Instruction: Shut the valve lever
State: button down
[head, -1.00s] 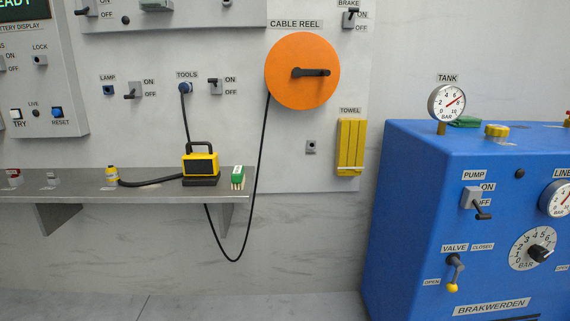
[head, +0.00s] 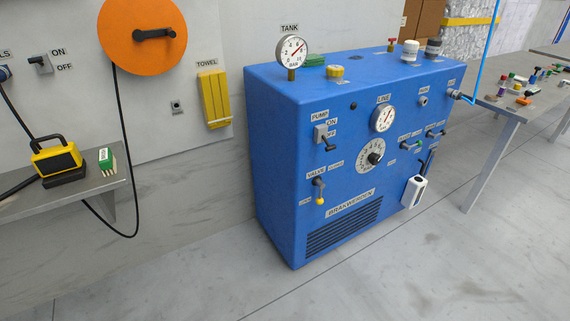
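The valve lever (head: 320,193) is on the front of the blue BRAKWERDEN machine (head: 275,205), at its lower left, under a VALVE label. It is a dark lever with a yellow knob and hangs downward, its knob beside the OPEN label. The CLOSED label (head: 336,163) is to the upper right of its pivot. The pump switch (head: 321,133) is above it, its handle pointing down toward OFF. My gripper is not in view.
A shelf (head: 90,185) with a yellow work lamp (head: 56,160) and a green box juts from the wall at left. A table (head: 510,108) with many small items stands at right. The floor (head: 400,270) before the machine is clear.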

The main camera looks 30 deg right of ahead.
aim_at(319, 183)
jog(key=i+z, duration=0.55)
jog(key=z, duration=0.15)
jog(key=i+z, duration=0.35)
jog(key=k+j, duration=0.05)
